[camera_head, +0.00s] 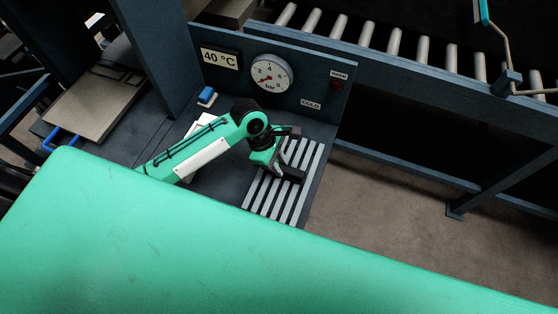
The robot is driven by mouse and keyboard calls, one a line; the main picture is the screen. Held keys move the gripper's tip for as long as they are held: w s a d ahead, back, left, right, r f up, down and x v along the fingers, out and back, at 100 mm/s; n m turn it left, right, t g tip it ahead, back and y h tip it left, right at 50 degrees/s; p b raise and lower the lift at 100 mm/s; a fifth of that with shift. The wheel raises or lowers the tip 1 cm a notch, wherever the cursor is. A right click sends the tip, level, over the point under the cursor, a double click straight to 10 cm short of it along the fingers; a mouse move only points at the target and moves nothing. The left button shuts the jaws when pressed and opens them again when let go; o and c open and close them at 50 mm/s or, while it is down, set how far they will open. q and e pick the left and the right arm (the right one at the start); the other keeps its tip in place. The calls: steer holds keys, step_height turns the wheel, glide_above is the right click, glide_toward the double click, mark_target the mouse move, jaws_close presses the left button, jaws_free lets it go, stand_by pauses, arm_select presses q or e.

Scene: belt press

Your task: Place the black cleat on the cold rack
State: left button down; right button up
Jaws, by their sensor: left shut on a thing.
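The cold rack (263,193) is a set of pale parallel slats on the dark bench, below a "COLD" label (311,104). My green left arm reaches in from the left. My left gripper (283,169) is over the upper middle of the rack, shut on a small dark piece, the black cleat (292,174). The cleat lies across the slats in the picture. I cannot tell whether it touches them. The fingers partly hide it. My right gripper is not in view.
A dark panel behind the rack carries a "40 °C" sign (220,58), a round dial (272,74) and a red button (337,86). A blue-topped block (207,96) stands left. A roller conveyor (395,42) runs behind. A broad green surface (250,250) fills the foreground.

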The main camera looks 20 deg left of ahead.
arm_select(q)
steer(key=shift+f, duration=0.15)
steer(key=c, duration=1.2)
jaws_free()
steer(key=b+v, duration=0.3)
steer(key=v, duration=0.9)
steer(key=shift+b, duration=0.35)
steer(key=shift+s, duration=0.1)
